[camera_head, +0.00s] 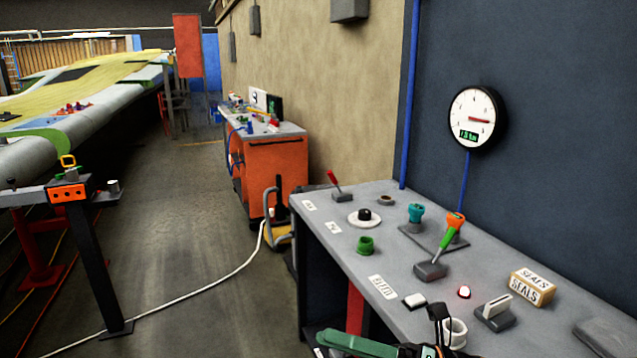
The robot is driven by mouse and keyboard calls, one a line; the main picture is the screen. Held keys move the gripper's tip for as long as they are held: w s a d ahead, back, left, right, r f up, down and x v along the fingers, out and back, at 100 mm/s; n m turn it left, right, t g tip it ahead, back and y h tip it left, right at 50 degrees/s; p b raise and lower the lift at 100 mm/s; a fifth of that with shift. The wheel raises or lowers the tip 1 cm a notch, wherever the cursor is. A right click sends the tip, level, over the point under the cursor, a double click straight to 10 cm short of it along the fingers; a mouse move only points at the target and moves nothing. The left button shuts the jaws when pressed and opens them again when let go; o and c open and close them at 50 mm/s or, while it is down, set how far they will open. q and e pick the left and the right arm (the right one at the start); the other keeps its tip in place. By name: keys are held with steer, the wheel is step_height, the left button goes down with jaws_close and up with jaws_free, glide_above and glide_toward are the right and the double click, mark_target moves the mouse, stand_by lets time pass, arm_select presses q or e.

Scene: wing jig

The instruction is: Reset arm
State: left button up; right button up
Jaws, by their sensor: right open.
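My right gripper (440,313) shows at the bottom edge, right of the middle, with dark fingers. It is open and I see nothing held in it. It is at the front part of the grey bench (342,248), close to a white ring-shaped cup (457,333), which it partly covers. I cannot tell whether they touch. Part of my green and black right arm lies at the bottom edge. My left gripper is not in view.
A gauge (476,118) hangs above. An orange cabinet (275,170) stands behind. Open floor lies left, crossed by a white cable (215,283).

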steer(key=w+d+f+m+t+h, duration=0.1)
steer(key=d+f+m+t+h, duration=0.35)
steer(key=m, duration=0.45)
steer(key=d+f+m+t+h, duration=0.1)
steer(key=f+m+t+h, duration=0.35)
steer(key=f+m, duration=0.45)
steer(key=w+d+f+m+t+h, duration=0.1)
steer(key=d+f+m+t+h, duration=0.15)
steer(key=f+m+t, duration=0.55)
steer(key=s+d+f+m+g+h, duration=0.3)
steer(key=s+f+m+g, duration=0.2)
steer(key=s+f+m, duration=0.2)
steer(key=s+d+f+m+g+h, duration=0.2)
steer(key=s+f+m+g+h, duration=0.2)
steer(key=s+f+m, duration=0.3)
steer(key=s+f, duration=0.3)
steer(key=shift+s+d+g+b, duration=0.3)
steer(key=shift+d+g+b, duration=0.1)
steer(key=shift+h, duration=0.25)
